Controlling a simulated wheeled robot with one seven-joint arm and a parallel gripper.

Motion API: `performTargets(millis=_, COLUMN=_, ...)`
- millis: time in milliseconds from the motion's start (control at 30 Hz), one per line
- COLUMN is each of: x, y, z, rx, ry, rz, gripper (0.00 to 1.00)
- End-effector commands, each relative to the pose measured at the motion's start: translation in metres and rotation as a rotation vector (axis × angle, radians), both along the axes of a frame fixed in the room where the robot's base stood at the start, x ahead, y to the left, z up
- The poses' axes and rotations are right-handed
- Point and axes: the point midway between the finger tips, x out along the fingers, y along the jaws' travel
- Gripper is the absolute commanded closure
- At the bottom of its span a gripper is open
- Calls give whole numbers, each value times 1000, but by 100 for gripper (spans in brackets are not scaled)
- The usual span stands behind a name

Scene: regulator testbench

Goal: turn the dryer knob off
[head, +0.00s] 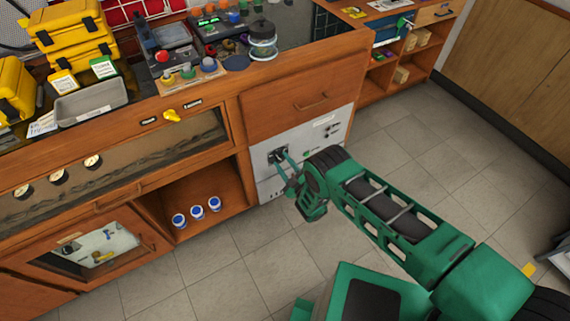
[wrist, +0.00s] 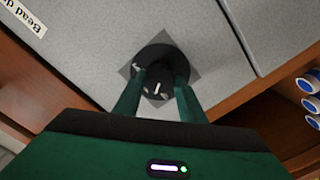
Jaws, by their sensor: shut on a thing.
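The dryer (head: 312,141) is a grey-white panel set into the wooden bench below a drawer. Its black round knob (wrist: 157,80) shows in the wrist view, on a darker square plate, with a white pointer line. My gripper (wrist: 157,88) has one green finger on each side of the knob and is shut on it. In the head view my gripper (head: 284,162) reaches the left part of the dryer front and mostly hides the knob. A label starting "Bead d" (wrist: 25,16) is at the upper left of the wrist view.
An open shelf left of the dryer holds several white-and-blue jars (head: 197,211). A wooden drawer (head: 300,98) is above the dryer. The tiled floor (head: 400,145) to the right is clear.

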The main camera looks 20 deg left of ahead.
Motion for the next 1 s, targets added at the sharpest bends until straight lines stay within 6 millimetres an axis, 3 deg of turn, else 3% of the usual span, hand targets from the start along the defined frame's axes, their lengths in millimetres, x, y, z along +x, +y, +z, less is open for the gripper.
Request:
performTargets(millis=500, x=-2, y=1, z=-3, rx=-267, ry=-307, rz=1, gripper=86)
performTargets(millis=1000, x=-3, y=2, z=-3, rx=-350, ry=-406, rz=2, gripper=86)
